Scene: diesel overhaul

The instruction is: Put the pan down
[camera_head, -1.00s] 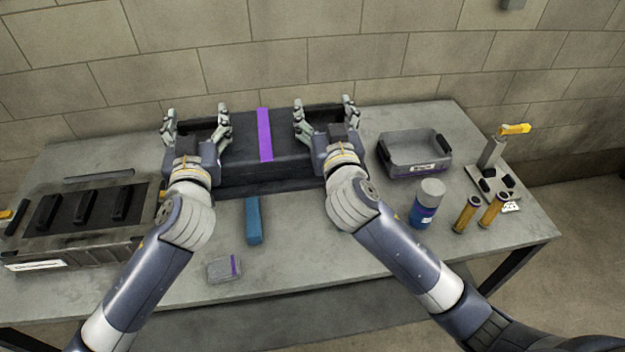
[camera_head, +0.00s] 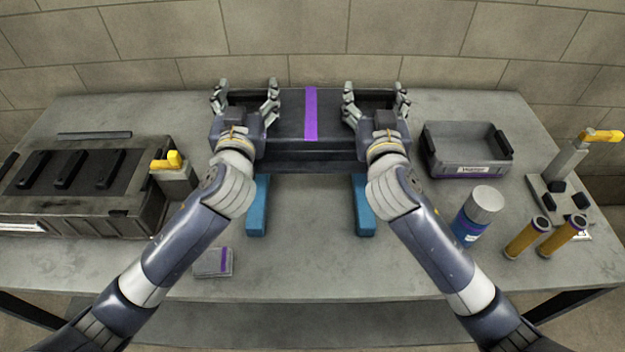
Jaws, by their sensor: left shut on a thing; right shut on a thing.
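The pan (camera_head: 288,125) is a long dark grey box with a purple stripe across its middle, near the back of the table. My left gripper (camera_head: 246,95) is shut on its left end, and my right gripper (camera_head: 376,97) is shut on its right end. The pan looks level. Two blue blocks, a left one (camera_head: 257,210) and a right one (camera_head: 363,210), lie on the table with their front ends showing below the pan. Their far ends are hidden. I cannot tell whether the pan touches them.
On the grey table (camera_head: 310,262), a dark ribbed engine part (camera_head: 95,212) lies left and a small grey box (camera_head: 213,262) lies in front. A grey tray (camera_head: 465,160), a blue can (camera_head: 470,232), two amber cylinders (camera_head: 527,238) and a yellow-handled stand (camera_head: 567,162) are right.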

